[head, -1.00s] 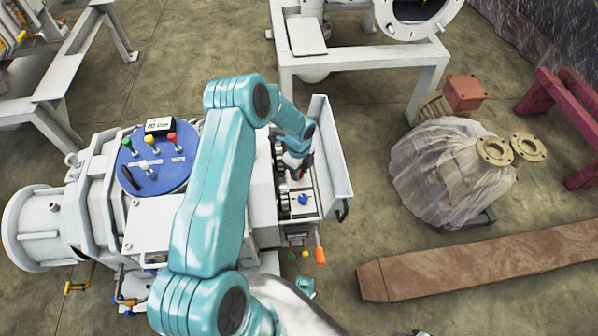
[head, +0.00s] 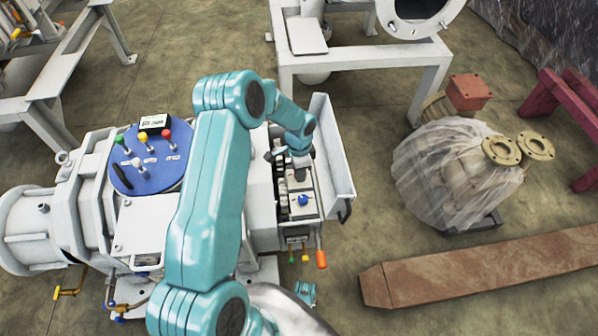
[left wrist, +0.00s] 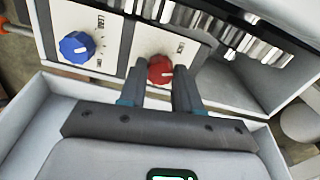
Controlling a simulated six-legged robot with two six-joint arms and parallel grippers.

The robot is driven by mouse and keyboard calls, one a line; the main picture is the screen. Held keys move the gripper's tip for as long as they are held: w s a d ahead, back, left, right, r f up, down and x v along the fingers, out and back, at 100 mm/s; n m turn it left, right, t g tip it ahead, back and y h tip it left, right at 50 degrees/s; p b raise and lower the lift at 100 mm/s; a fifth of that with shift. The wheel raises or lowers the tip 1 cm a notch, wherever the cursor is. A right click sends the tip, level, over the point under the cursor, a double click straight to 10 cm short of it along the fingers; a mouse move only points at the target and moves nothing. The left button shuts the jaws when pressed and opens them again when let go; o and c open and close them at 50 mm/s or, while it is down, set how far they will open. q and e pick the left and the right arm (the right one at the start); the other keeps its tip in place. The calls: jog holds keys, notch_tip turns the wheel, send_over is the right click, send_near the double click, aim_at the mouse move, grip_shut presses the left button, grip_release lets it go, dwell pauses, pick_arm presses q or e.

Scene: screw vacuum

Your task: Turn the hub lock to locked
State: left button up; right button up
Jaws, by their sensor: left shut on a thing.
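A red knob (left wrist: 158,64) sits on the white panel (left wrist: 118,40) in the left wrist view. A pale pointer mark on it aims to the right. My left gripper (left wrist: 160,78) has one dark finger on each side of this knob and is shut on it. In the head view the left gripper (head: 300,174) reaches down into the open box on the machine's right side and hides the red knob. The small print beside the knob is too blurred to read surely.
A blue knob (left wrist: 77,47) sits beside the red one; it also shows in the head view (head: 303,200). A white open door or tray (head: 331,150) stands close to the gripper's right. Ribbed metal parts (left wrist: 215,30) lie behind. Small coloured levers (head: 305,257) hang below the box.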

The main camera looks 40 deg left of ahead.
pick_arm(q)
jog(key=n+b, duration=0.1)
jog(key=n, duration=0.2)
jog(key=shift+n+b, duration=0.6)
jog(key=shift+n, duration=1.1)
jog(key=o, duration=1.1)
jog(key=shift+c, duration=0.2)
notch_tip(320, 180, up, 16)
jog(key=p, duration=0.5)
jog(key=shift+r, duration=0.2)
